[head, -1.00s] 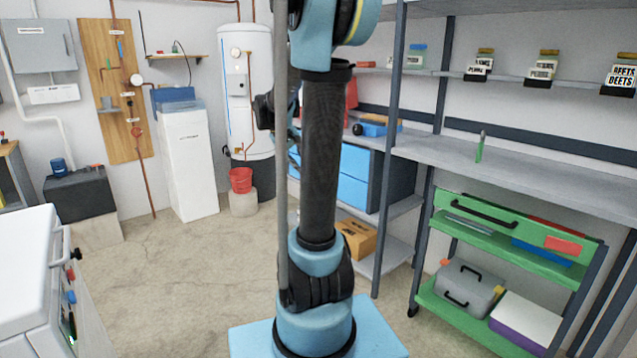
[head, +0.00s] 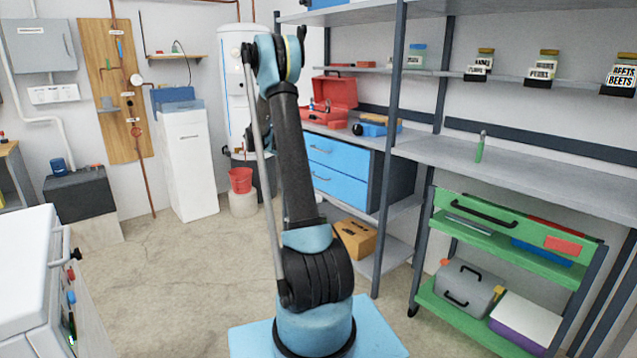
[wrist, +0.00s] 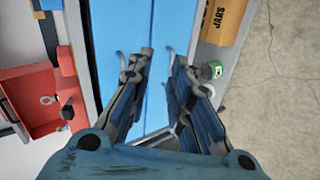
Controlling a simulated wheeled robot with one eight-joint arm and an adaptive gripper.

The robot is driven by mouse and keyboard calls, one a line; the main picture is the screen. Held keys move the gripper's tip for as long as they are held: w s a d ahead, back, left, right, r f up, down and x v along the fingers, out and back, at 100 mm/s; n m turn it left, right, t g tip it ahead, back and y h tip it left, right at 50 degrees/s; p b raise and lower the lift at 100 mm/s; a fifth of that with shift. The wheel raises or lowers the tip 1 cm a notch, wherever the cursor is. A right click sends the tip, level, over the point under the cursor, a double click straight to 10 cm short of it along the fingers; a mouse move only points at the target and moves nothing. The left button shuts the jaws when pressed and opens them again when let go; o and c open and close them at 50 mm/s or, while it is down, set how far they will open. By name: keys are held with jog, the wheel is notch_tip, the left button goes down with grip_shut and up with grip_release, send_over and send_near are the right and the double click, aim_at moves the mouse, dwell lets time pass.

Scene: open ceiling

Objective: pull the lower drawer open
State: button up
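A blue two-drawer unit stands under the long grey shelf in the head view. Its lower drawer (head: 338,186) sits below the upper drawer (head: 338,157), and both look closed. In the wrist view, which is turned sideways, the lower drawer (wrist: 174,28) is right of the seam and the upper drawer (wrist: 126,25) left of it. My gripper (wrist: 163,66) is open and empty, its fingers apart in front of the drawer fronts, one on each side of the seam.
A cardboard box (head: 355,238) lies on the shelf below. A grey shelf post (head: 386,150) rises right of the drawers. A green cart (head: 470,240) is further right.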

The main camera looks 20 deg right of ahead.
jog(key=w+d+f+n+t+h, duration=0.1)
jog(key=w+f+h, duration=0.1)
jog(key=w+f, duration=0.6)
jog(key=w+d+f+h, duration=0.2)
jog(key=w+f, duration=0.5)
jog(key=f, duration=0.3)
jog(key=x, duration=1.7)
jog(key=shift+f, duration=0.15)
